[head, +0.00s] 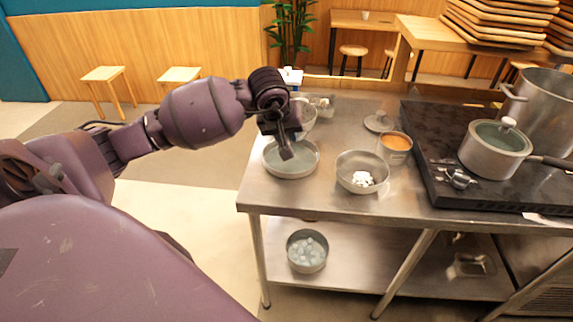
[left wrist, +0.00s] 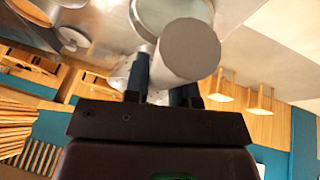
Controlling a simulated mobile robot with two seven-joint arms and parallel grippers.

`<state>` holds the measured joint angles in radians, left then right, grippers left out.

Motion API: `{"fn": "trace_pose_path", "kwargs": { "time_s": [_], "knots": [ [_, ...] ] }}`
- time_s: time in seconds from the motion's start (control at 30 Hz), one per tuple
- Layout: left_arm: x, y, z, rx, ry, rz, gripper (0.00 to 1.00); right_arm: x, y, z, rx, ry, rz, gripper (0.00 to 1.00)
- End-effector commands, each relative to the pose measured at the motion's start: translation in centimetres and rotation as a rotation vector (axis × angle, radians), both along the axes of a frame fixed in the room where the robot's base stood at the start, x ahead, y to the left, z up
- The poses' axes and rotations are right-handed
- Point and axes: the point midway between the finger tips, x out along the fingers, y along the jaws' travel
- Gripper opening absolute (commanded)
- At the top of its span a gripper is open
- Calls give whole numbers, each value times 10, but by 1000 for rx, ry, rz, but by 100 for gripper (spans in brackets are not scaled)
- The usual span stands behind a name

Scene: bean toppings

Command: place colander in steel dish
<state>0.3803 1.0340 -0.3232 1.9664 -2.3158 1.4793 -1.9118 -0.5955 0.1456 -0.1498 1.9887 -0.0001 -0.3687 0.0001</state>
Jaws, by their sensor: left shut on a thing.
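My left gripper (head: 287,145) hangs over the back-left part of the counter, above a wide, shallow steel dish (head: 290,171). In the left wrist view, its fingers (left wrist: 160,88) are shut on a thick grey cylindrical handle (left wrist: 188,50), which I take to be the colander's. In the head view, the colander (head: 308,114) seems to be the rounded metal shape behind the gripper, mostly hidden. I cannot tell whether it touches the dish. A round dish also shows at the top of the left wrist view (left wrist: 172,12). My right gripper is not in view.
A steel bowl with white contents (head: 362,184) stands right of the dish. A pot of orange-brown food (head: 395,149) and a lid (head: 379,123) are behind it. The dark stove (head: 425,165) holds a lidded pot (head: 490,160) and a tall pot (head: 545,105). Another bowl (head: 307,263) sits on the lower shelf.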

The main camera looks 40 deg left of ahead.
Motion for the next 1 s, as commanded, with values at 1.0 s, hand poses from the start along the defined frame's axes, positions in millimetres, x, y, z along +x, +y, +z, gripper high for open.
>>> {"fn": "trace_pose_path", "kwargs": {
  "time_s": [1.0],
  "knots": [
    [0, 0, -106, 1, -2, -1, 0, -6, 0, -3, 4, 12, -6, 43]
  ]
}}
